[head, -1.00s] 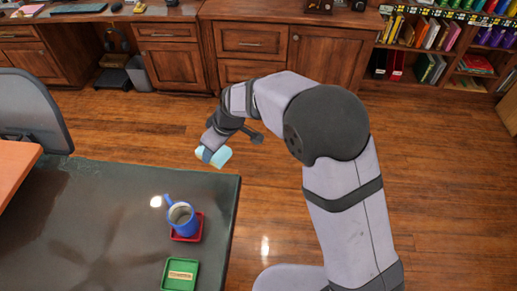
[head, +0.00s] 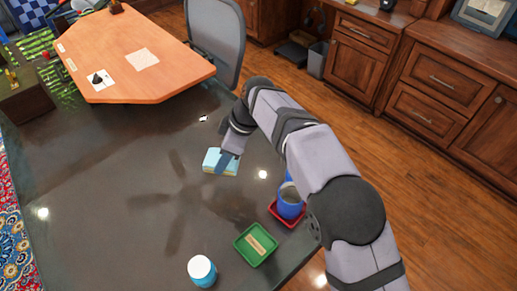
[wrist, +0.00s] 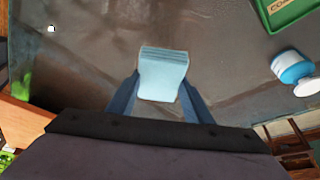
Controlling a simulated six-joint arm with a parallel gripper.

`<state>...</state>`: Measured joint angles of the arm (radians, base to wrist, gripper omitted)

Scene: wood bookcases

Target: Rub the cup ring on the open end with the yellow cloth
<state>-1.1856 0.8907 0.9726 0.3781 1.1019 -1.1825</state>
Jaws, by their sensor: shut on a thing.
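My gripper (head: 228,157) is shut on a folded light-blue cloth (head: 217,163), held over the dark table (head: 110,225). The cloth also shows between the two blue fingers in the wrist view (wrist: 163,78), with its layered folds at the far edge. It looks light blue, not yellow; no yellow cloth is in view. I cannot tell whether the cloth touches the tabletop. No cup ring can be made out clearly among the table's reflections and dark smudges.
A blue mug (head: 291,204) stands in a red tray (head: 274,211) near the table's right edge, close to my arm. A green tray (head: 240,254) and a white-and-blue jar (head: 201,270) are nearer. An orange-brown desktop (head: 150,75) adjoins at the back. The table's left part is clear.

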